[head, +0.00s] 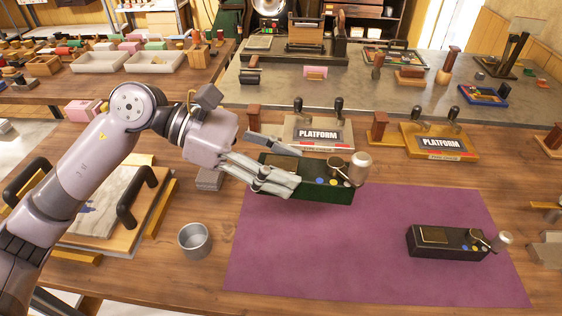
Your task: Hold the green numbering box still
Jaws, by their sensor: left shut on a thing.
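The green numbering box (320,189) is a long dark green block with a brass plate, colored dots, a crank and a pale round knob on its top right. It stands at the back edge of the purple mat (330,250). My left gripper (277,166) reaches in from the left and is shut on the left part of the green box, with one finger behind it and the others across its front. Its fingers hide part of the box's left end. My right gripper is not in view.
A similar black box (440,243) stands on the mat's right side. A metal cup (194,240) stands left of the mat. Two "PLATFORM" type holders, one grey (318,133) and one yellow (440,143), stand behind. The mat's middle is clear.

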